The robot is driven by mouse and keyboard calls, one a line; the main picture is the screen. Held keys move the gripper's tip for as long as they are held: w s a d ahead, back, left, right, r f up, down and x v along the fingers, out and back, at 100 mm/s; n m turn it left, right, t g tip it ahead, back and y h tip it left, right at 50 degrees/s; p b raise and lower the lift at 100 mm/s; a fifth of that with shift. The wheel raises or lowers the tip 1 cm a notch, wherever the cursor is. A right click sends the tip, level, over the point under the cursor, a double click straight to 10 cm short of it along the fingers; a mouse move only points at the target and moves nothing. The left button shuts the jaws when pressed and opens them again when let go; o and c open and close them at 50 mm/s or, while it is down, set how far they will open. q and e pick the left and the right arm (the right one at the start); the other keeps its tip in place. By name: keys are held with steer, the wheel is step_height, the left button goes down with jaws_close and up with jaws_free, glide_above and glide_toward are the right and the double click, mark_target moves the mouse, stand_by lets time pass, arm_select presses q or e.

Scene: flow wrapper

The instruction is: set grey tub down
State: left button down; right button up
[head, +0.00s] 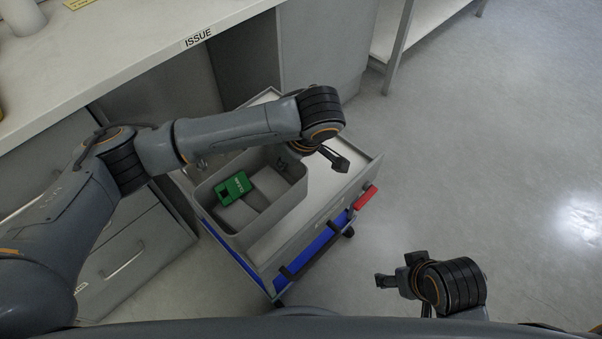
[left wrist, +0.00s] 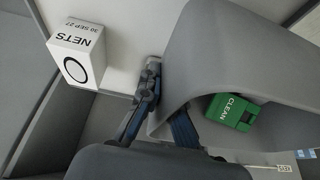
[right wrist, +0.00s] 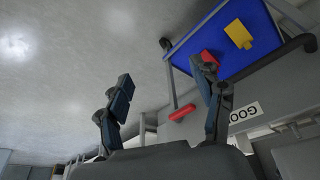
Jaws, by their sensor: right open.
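The grey tub (head: 281,208) is over the pale top of a cart (head: 318,195), upright, with a green box marked CLEAN (head: 233,188) inside. I cannot tell whether its base touches the cart top. My left gripper (head: 305,160) is at the tub's far right rim. In the left wrist view, the fingers (left wrist: 165,105) straddle the wall of the tub (left wrist: 215,50), one outside and one partly hidden inside; the green box (left wrist: 232,110) shows there too. My right gripper (head: 395,275) is open and empty, right of the cart; its fingers (right wrist: 160,95) are apart.
A white box marked NETS (left wrist: 75,52) stands beside the tub in the left wrist view. The cart has a red piece (head: 366,197) and a blue lower shelf (right wrist: 225,45) holding a yellow item (right wrist: 239,31). A counter labelled ISSUE (head: 150,50) lies behind. The floor at right is clear.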

arm_select(q)
steer(key=f, duration=0.1)
steer(key=w+d+f+b, duration=0.1)
steer(key=w+d+f, duration=0.1)
steer(key=f, duration=0.1)
steer(key=shift+w+d, duration=0.1)
steer(key=shift+d, duration=0.05)
steer(key=shift+w+d+f+b, duration=0.5)
steer(key=shift+w+d+f, duration=0.05)
steer(key=shift+f, duration=0.2)
steer(key=shift+w+d+f, duration=0.1)
steer(key=shift+d+f, duration=0.05)
steer(key=shift+f, duration=0.1)
step_height(320, 180, down, 3)
steer(key=shift+f+b, duration=0.1)
steer(key=shift+b, duration=0.75)
arm_select(e)
steer(key=w+a+r+t, duration=0.1)
steer(key=w+a+t, duration=0.1)
steer(key=w, duration=0.3)
steer(key=w+a+r+t+y, duration=0.1)
steer(key=w+r+t, duration=0.1)
steer(key=w+t, duration=0.2)
steer(key=shift+w+a+r+t+y, duration=0.2)
steer(key=shift+w+a+t+y, duration=0.15)
steer(key=shift+w, duration=0.85)
steer(key=shift+s, duration=0.1)
